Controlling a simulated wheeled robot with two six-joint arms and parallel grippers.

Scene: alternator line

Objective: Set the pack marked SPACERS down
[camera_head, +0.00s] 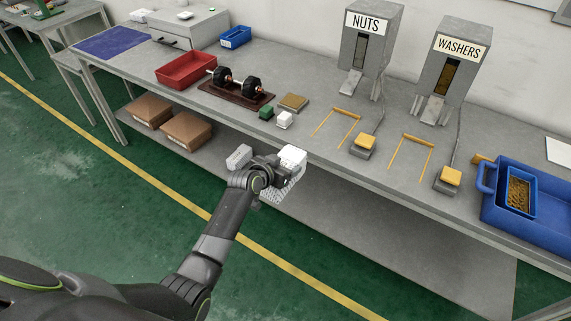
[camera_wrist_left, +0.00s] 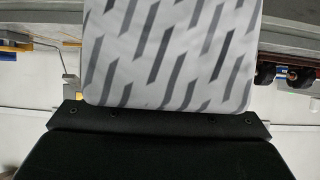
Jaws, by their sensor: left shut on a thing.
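My left gripper (camera_head: 280,168) is shut on a white pack (camera_head: 293,155), held in front of the bench's front edge. In the left wrist view the pack (camera_wrist_left: 170,50) fills the upper middle and shows a white face with slanted grey stripes. No SPACERS marking can be read on it in either view. The grey bench (camera_head: 320,150) stretches beyond the gripper. My right gripper is not in view.
A green block (camera_head: 265,112) and a white block (camera_head: 284,120) stand near the bench edge. Behind are a rack with dark rotors (camera_head: 236,90), a red tray (camera_head: 186,70) and the NUTS (camera_head: 366,50) and WASHERS (camera_head: 452,75) dispensers. Brown boxes (camera_head: 186,131) sit on the lower shelf.

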